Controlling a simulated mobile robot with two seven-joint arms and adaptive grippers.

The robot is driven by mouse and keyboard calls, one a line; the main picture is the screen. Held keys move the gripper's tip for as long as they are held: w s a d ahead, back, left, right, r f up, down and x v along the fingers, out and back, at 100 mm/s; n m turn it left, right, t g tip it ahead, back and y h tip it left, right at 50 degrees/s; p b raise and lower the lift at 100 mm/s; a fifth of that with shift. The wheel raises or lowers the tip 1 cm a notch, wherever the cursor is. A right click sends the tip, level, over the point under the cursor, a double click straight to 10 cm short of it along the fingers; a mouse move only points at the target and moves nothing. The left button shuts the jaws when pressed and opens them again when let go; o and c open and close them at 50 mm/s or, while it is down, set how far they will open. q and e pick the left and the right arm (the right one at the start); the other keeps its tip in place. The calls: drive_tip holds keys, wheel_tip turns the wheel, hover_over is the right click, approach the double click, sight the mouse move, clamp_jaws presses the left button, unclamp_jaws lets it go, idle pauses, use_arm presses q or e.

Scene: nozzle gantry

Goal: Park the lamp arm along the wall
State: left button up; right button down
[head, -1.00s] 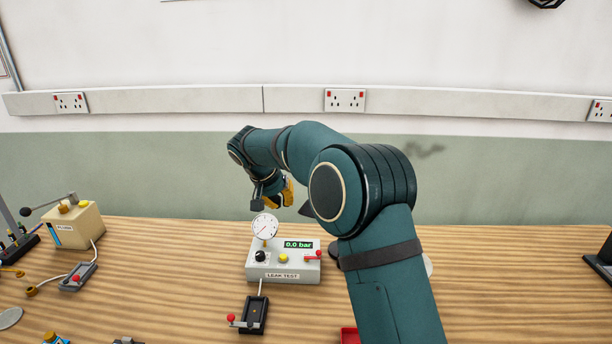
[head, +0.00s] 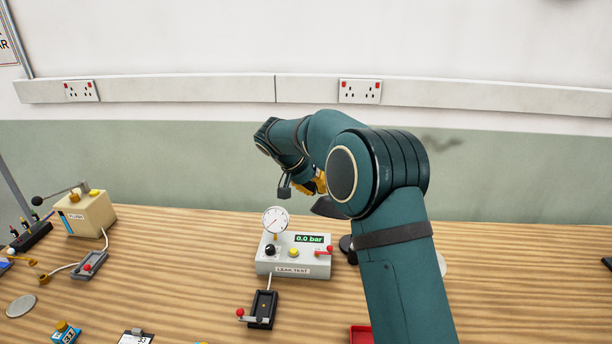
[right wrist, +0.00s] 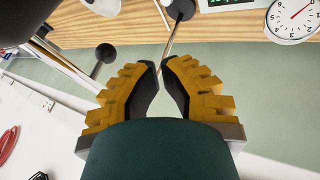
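My right gripper (head: 314,184) is raised behind the leak test box, near the wall, partly hidden by my own arm. In the right wrist view its yellow, dark-padded fingers (right wrist: 160,66) lean together with a narrow gap. A thin metal rod (right wrist: 171,38) runs from a dark round piece on the table (right wrist: 181,9) towards that gap; whether it is gripped is unclear. A black ball (right wrist: 105,52) is beside the fingers, and a large dark shape (right wrist: 25,18) fills the corner. These look like lamp parts. In the head view my arm hides most of the lamp. My left gripper is out of view.
The leak test box (head: 293,262) with its gauge (head: 275,221) stands below my right gripper. The flush box (head: 88,213) is at the left. A red tray (head: 361,334) is at the front. Trunking with sockets (head: 360,91) crosses the wall. The table's right side looks mostly clear.

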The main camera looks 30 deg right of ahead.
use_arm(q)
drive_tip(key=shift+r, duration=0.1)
use_arm(e)
drive_tip(key=s+d, duration=0.2)
drive_tip(key=shift+s+d+f, duration=0.15)
drive_tip(key=shift+d+f, duration=0.05)
drive_tip(key=shift+d, duration=0.2)
drive_tip(key=shift+s+d, duration=0.1)
